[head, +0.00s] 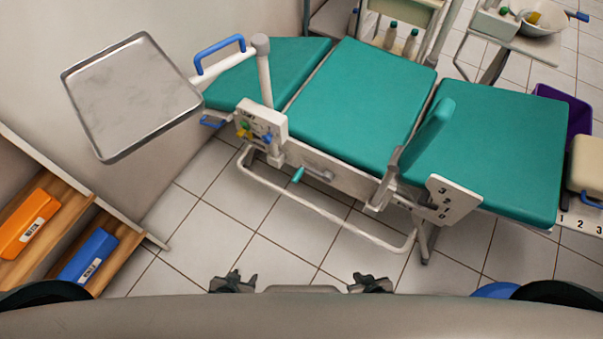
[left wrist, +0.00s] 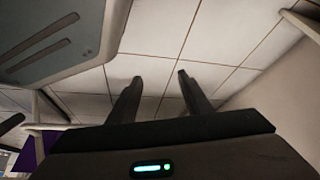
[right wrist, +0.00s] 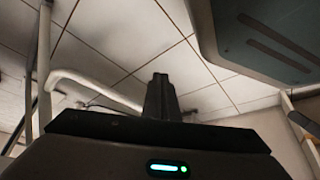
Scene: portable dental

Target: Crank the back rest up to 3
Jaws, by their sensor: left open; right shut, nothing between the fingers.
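The treatment chair has green cushions (head: 350,100) in three sections, which look nearly flat. A crank with a teal grip (head: 298,175) sits on the frame's near side, below the middle cushion. A white number plate (head: 450,202) showing 3 is fixed near the joint with the right cushion (head: 500,150); I cannot make out its pointer. Which end section is the back rest is unclear. My left gripper (head: 232,283) is open and empty, low in front of the chair; its fingers show in the left wrist view (left wrist: 155,82). My right gripper (head: 370,283) is shut and empty, also apart from the chair.
A metal tray (head: 130,95) stands out at upper left. A control box (head: 262,122) and a white tube rail (head: 330,218) edge the chair's near side. Shelves hold orange (head: 28,222) and blue (head: 88,255) boxes. Tiled floor between me and the chair is clear.

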